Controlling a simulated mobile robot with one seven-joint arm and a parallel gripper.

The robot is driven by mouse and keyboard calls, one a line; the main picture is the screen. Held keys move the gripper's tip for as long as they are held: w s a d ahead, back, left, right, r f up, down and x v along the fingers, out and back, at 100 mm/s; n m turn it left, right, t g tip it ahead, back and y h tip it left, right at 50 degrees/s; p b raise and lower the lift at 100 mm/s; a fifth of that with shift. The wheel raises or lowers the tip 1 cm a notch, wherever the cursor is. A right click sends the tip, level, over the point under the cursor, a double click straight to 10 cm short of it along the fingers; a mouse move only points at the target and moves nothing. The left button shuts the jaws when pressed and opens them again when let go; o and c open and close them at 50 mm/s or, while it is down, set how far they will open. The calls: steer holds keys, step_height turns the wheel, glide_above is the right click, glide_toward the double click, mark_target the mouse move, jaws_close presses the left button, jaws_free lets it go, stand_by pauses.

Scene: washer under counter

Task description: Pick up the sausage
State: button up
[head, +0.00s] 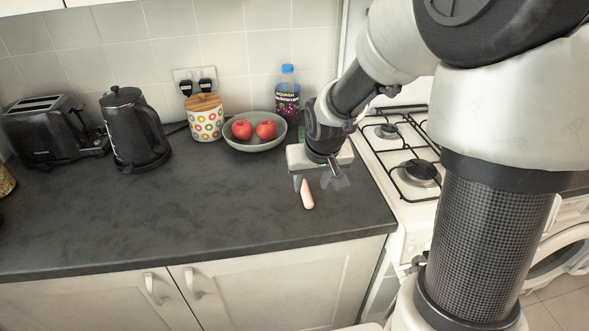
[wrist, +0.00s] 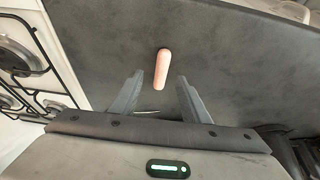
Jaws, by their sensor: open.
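The sausage (head: 306,194) is pink and lies on the dark counter, in front of the bowl and near the stove side. In the wrist view the sausage (wrist: 162,69) shows whole, lying just beyond the fingertips and between their lines. My gripper (head: 321,183) is above the counter just behind the sausage. In the wrist view my gripper (wrist: 158,78) is open and empty, with one finger on each side. It appears apart from the sausage; its exact height is hard to tell.
A grey bowl (head: 254,145) with two red apples stands behind my gripper, beside a squash bottle (head: 287,92) and a patterned jar (head: 205,118). A kettle (head: 134,130) and toaster (head: 52,129) stand left. The stove (head: 411,160) is right. The counter's front left is clear.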

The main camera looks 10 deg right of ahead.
mark_target(306, 191)
steer(key=shift+w+a+b+x, duration=0.1)
steer(key=shift+b+x, duration=0.1)
steer(key=shift+x, duration=0.8)
steer(key=shift+w+a+b+x, duration=0.1)
steer(key=shift+w+b+x, duration=0.1)
steer(key=shift+x, duration=0.75)
steer(key=shift+w+b+x, duration=0.1)
steer(key=shift+b+x, duration=0.1)
steer(key=shift+x, duration=0.8)
steer(key=shift+r, duration=0.2)
jaws_close()
